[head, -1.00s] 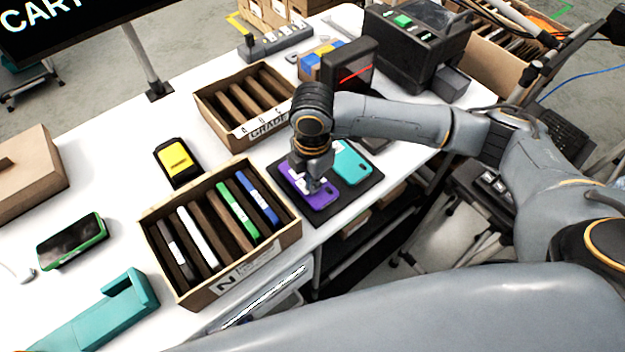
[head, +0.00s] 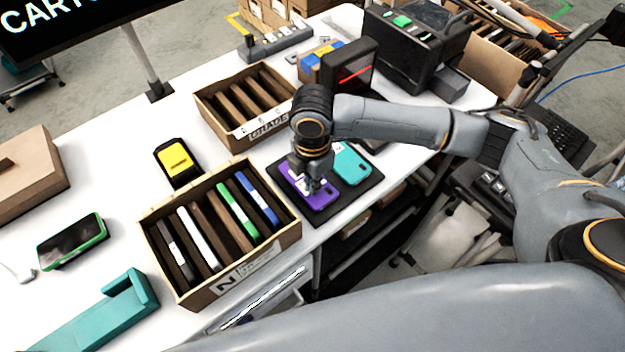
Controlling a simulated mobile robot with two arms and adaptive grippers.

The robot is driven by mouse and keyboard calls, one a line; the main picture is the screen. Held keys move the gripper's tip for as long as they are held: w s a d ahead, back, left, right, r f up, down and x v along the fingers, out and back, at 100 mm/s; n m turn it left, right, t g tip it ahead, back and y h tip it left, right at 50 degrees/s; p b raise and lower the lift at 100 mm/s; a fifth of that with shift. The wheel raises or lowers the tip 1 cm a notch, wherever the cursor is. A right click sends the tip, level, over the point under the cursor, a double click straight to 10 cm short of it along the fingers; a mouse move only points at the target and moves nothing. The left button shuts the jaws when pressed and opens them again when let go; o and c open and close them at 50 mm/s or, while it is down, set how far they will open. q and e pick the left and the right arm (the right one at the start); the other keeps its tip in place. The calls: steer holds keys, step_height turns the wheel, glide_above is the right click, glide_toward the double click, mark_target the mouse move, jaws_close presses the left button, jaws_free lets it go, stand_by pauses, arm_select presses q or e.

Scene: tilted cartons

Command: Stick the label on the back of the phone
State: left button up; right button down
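A purple phone (head: 322,199) lies back up on a black mat (head: 345,212) near the table's front edge. A teal phone (head: 352,163) lies beside it on the same mat. My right gripper (head: 312,186) points down right over the purple phone and hides part of its back. A small white patch, perhaps the label (head: 296,178), shows by the fingertips; I cannot tell whether it is on the phone or in the gripper. Whether the fingers are open or shut is too small to tell. My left gripper is out of view.
A carton with several phones in slots (head: 280,238) stands left of the mat, and a carton marked GRADE (head: 212,106) stands behind. A dark device with a red line (head: 338,62) and a black printer-like machine (head: 402,40) are farther back. A green-edged phone (head: 70,243) lies at left.

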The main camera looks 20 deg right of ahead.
steer(key=c, duration=1.4)
jaws_free()
steer(key=shift+c, duration=0.2)
step_height(320, 180, up, 18)
steer(key=p, duration=0.8)
